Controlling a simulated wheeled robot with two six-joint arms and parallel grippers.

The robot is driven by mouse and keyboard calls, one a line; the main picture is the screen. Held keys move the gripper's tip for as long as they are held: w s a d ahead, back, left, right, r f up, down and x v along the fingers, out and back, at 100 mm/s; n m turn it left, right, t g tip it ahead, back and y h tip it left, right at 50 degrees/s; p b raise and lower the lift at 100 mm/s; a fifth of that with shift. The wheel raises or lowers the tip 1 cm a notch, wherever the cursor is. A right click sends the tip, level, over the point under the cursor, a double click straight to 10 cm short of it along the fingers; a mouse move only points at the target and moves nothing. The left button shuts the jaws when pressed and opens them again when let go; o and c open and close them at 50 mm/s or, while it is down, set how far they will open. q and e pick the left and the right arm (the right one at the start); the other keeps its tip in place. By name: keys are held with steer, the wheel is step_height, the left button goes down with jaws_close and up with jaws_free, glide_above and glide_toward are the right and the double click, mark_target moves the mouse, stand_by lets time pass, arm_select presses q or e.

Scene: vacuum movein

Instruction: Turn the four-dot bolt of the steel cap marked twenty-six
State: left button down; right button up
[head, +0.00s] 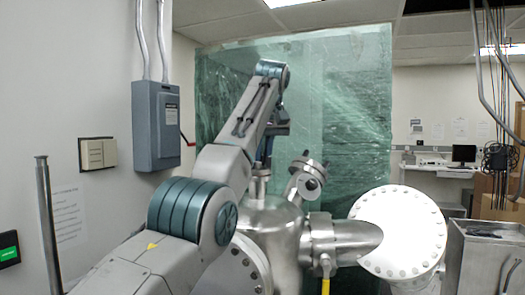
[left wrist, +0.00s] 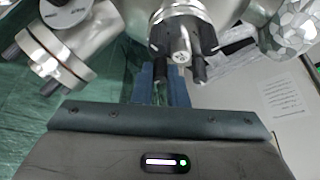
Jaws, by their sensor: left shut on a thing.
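My left gripper (head: 268,148) reaches over the top of the steel vessel (head: 275,232), partly hidden by my own arm. In the left wrist view its blue fingers (left wrist: 161,82) point at the rim of a small steel cap (left wrist: 183,20). Dark bolts stand out around this cap, one (left wrist: 198,69) just right of the fingers. The gripper is shut on a bolt at the cap's near edge, largely hidden between the fingers. A small mark shows on the cap's fittings, but I cannot read a number or dots. My right gripper is not in view.
A second bolted port (head: 306,178) rises tilted beside the cap; a bolted flange (left wrist: 58,45) shows at left in the wrist view. A large white round flange (head: 400,232) stands right. A grey electrical box (head: 155,126) hangs on the left wall. Green sheeting (head: 350,95) hangs behind.

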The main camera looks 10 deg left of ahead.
arm_select(q)
steer(key=shift+f, duration=0.1)
stand_by(0.3)
steer(key=c, duration=1.4)
jaws_free()
steer(key=shift+w, duration=0.1)
steer(key=shift+c, duration=0.2)
steer(key=p+v, duration=0.4)
steer(key=v, duration=0.6)
steer(key=shift+r, duration=0.4)
